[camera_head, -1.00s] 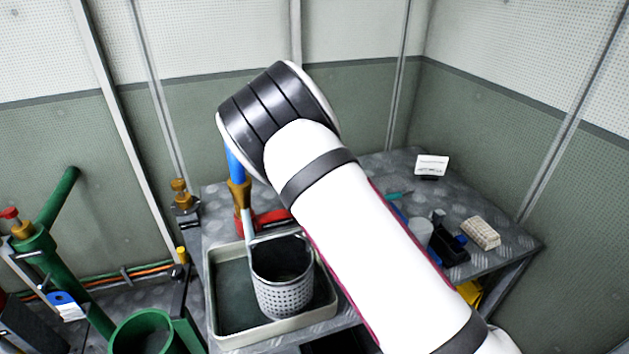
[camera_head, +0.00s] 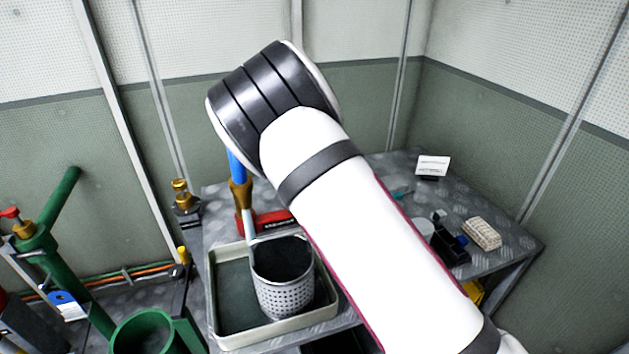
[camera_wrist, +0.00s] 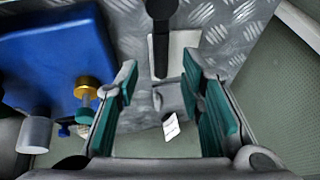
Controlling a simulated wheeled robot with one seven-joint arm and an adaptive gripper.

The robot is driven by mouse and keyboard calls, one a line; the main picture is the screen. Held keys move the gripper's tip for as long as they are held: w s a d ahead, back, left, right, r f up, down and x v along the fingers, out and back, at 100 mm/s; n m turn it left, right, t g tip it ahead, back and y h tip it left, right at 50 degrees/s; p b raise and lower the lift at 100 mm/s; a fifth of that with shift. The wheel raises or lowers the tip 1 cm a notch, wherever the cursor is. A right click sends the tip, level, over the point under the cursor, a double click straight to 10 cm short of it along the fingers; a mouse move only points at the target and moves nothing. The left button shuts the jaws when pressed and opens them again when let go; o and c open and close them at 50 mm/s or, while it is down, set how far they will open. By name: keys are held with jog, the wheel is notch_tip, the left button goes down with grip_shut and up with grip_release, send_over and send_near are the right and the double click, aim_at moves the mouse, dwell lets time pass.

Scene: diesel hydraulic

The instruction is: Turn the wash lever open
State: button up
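My gripper (camera_wrist: 160,72) is open in the wrist view, its two teal-padded fingers spread apart. A black bar with a rounded upper end (camera_wrist: 160,38) reaches down toward the gap between the fingertips; it may be the wash lever, but I cannot tell for sure. A grey block (camera_wrist: 174,97) and a white tag (camera_wrist: 171,127) show between the fingers, with no clear contact. In the head view a blue pipe with a brass fitting (camera_head: 240,195) stands behind the wash basket (camera_head: 283,285). My arm hides the gripper there.
The basket sits in a pale tray (camera_head: 222,342) on the metal bench (camera_head: 510,240). A red object (camera_head: 270,221) lies behind it. A blue box (camera_wrist: 50,62) and a brass knob (camera_wrist: 88,88) flank the left finger.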

jog(key=v, duration=0.7)
jog(key=shift+s+r, duration=0.15)
jog(key=shift+r, duration=0.15)
jog(key=shift+a, duration=0.15)
jog(key=s+d+r+n+g+y, duration=0.1)
jog(key=s+d+r+n, duration=0.1)
jog(key=s+d+r, duration=0.4)
jog(key=s+d+r+n+g+y, duration=0.1)
jog(key=s+d+r+n+y, duration=0.2)
jog(key=s, duration=0.6)
jog(key=s+d+r+n, duration=0.1)
jog(key=s+d+r, duration=0.3)
jog(key=s+d, duration=0.3)
jog(key=s+d+f+n, duration=0.2)
jog(key=s+n, duration=0.3)
jog(key=s, duration=1)
jog(key=s+d+f+n, duration=0.1)
jog(key=s+n, duration=0.3)
jog(key=s, duration=1.1)
notch_tip(320, 180, up, 19)
jog(key=t+p, duration=0.3)
jog(key=p, duration=1.4)
jog(key=shift+w, duration=0.3)
